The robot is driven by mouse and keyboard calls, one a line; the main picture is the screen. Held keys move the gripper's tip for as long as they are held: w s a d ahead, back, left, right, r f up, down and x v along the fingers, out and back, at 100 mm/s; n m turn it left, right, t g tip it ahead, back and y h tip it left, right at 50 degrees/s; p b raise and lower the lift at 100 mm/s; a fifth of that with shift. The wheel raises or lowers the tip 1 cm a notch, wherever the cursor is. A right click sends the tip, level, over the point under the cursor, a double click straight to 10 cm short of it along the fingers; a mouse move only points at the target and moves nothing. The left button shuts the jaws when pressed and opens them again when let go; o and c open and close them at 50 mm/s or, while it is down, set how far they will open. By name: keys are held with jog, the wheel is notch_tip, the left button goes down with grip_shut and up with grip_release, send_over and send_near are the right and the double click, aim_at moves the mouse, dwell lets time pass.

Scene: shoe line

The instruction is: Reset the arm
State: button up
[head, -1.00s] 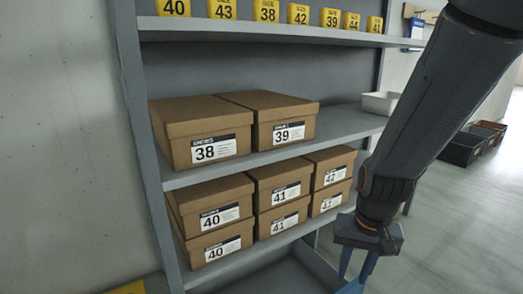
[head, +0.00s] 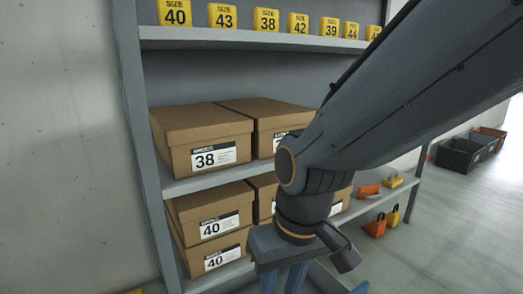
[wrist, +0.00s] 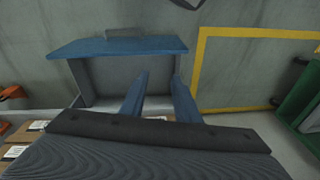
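My gripper (head: 283,281) hangs fingers down in front of the shelf rack in the head view, at the lower middle of the picture. Its two blue fingers are apart with nothing between them. My arm link crosses the right half of the head view and hides part of the shelves and boxes.
The grey rack holds brown shoe boxes labelled 38 (head: 205,140) and 40 (head: 212,215), with yellow size blocks (head: 222,16) above. Orange and yellow pieces (head: 368,190) lie at right. Dark crates (head: 460,155) stand on the floor. A yellow floor line (wrist: 250,32) shows in the wrist view.

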jog(key=s+a+r+n+g, duration=0.1)
jog(key=s+a+r+n, duration=0.1)
jog(key=s+a, duration=0.3)
jog(key=d+r+m+p, duration=0.2)
jog(key=d+r+p, duration=0.5)
jog(key=p, duration=0.5)
jog(key=s+d+r+m+h+p, duration=0.1)
jog(key=d+r+m+p, duration=0.1)
jog(key=d+r+p, duration=0.5)
jog(key=d+r+m+p, duration=0.2)
jog(key=d+r+p, duration=0.5)
jog(key=r+p, duration=0.8)
jog(key=p, duration=0.4)
jog(key=shift+s+r+m, duration=0.15)
jog(key=shift+s+m, duration=0.15)
jog(key=shift+s, duration=0.1)
jog(key=shift+d, duration=0.15)
